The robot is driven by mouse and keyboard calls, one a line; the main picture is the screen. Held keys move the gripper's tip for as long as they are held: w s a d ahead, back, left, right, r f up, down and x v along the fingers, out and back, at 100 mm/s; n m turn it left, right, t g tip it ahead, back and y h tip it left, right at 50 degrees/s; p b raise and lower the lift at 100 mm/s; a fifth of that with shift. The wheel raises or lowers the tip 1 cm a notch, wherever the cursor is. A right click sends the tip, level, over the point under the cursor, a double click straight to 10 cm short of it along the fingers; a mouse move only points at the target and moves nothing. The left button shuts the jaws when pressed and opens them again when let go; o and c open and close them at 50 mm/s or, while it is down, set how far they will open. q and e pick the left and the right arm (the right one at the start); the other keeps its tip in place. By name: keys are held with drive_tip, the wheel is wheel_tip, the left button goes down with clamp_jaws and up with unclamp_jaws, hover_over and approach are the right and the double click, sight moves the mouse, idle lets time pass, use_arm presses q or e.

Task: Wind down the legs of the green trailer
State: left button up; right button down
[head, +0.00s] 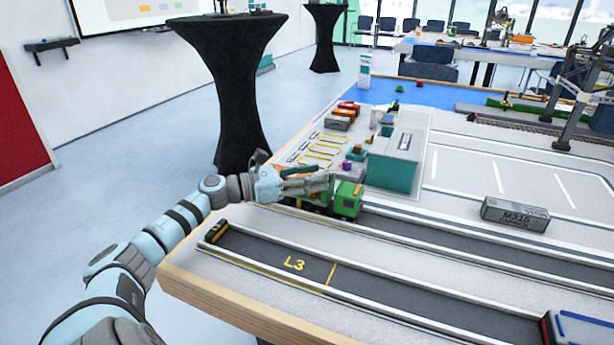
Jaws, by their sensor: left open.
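A small green boxy vehicle (347,200) stands on the table in a lane near the left edge, beside the teal building. I cannot tell whether this block is the trailer or a cab; its legs are too small or hidden to make out. My left gripper (322,181) is open, with its fingers pointing right, just above and left of the green block. The gripper covers part of what lies behind it, and I cannot tell whether it touches the vehicle. My right gripper is not in view.
A teal building (392,163) stands close behind the vehicle. A grey container (515,214) marked M316 lies on the right. The front lane (295,264) marked L3 is mostly empty, with a blue and red object (582,330) at its right end. Gantry cranes (578,100) stand at the back right.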

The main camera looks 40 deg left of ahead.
use_arm(q)
drive_tip(key=shift+v, duration=1.65)
